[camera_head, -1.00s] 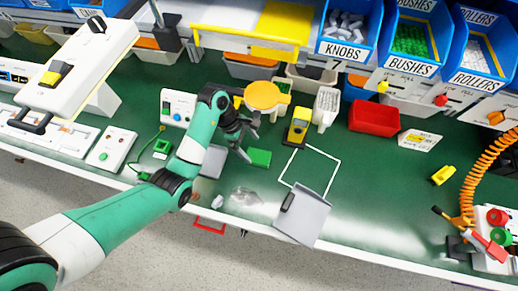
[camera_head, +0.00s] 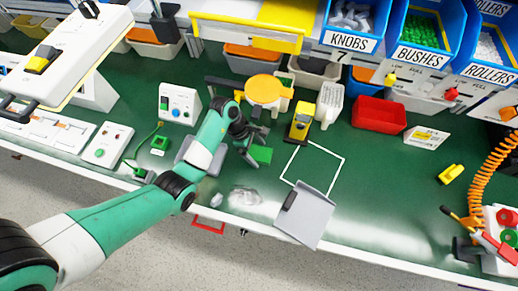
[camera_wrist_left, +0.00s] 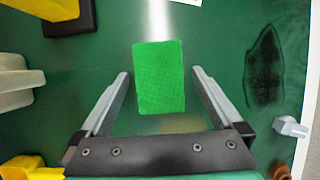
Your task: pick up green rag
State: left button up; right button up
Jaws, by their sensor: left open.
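The green rag (camera_head: 262,154) is a small bright green rectangle lying flat on the dark green bench top. In the left wrist view the rag (camera_wrist_left: 160,77) lies upright in the picture, between the two fingers and reaching past their tips. My left gripper (camera_head: 257,147) is open, just left of the rag and partly over it in the head view. In the left wrist view a finger of the gripper (camera_wrist_left: 160,78) stands on each side of the rag with a gap. I cannot tell the exact height above the bench. My right gripper is not in view.
A yellow and grey device (camera_head: 300,121) stands to the right of the rag. A round orange-topped item (camera_head: 264,90) is behind it. A clear plastic piece (camera_head: 245,195) and a grey dustpan-like tray (camera_head: 305,216) lie nearer the front edge. A red bin (camera_head: 379,113) stands farther right.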

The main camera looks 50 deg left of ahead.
pick_arm(q)
jog(key=shift+f, duration=0.2)
dwell(0.3)
jog(key=c, duration=1.3)
jog(key=shift+o, duration=0.2)
jog(key=shift+r, duration=0.1)
